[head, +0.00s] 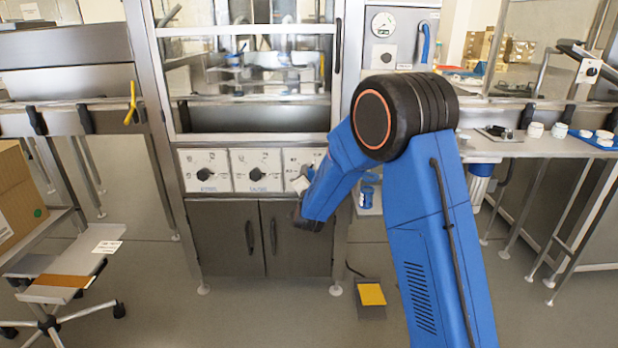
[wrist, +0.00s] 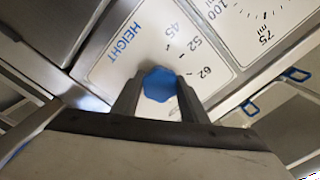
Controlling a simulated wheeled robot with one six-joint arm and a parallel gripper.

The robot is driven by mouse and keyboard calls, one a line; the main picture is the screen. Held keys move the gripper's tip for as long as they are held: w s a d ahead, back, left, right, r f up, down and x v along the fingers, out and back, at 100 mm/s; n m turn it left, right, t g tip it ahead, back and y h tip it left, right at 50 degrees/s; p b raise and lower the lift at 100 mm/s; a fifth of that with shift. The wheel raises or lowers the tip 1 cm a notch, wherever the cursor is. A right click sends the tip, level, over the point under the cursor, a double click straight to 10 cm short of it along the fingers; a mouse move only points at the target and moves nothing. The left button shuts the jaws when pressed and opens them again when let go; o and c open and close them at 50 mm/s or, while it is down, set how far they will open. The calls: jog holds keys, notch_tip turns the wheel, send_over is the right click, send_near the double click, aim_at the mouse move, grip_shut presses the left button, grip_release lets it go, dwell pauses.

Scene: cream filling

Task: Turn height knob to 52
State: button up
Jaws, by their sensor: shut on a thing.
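In the wrist view, a white dial plate (wrist: 130,45) reads HEIGHT, with the marks 45, 52 and 62. The height knob (wrist: 159,82) shows as a blue shape between the two fingers of my gripper (wrist: 158,97). My gripper is shut on it, one finger on either side. The fingers hide much of the knob, so I cannot tell which mark it points to. In the head view, my blue arm reaches to the right-hand dial plate (head: 292,160) and covers most of it.
In the head view, two more dial plates with black knobs, left (head: 205,175) and middle (head: 257,173), sit beside it. Cabinet doors (head: 228,237) are below. A yellow-topped pedal (head: 371,296) lies on the floor. A cart (head: 75,280) with a cardboard box (head: 18,195) stands left.

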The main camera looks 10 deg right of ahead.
jog(key=shift+n, duration=0.3)
jog(key=n, duration=1.2)
jog(key=shift+n, duration=0.4)
jog(key=n, duration=0.4)
jog(key=shift+f+n, duration=0.1)
jog(key=shift+n, duration=2.4)
jog(key=o, duration=1)
jog(key=shift+o, duration=0.2)
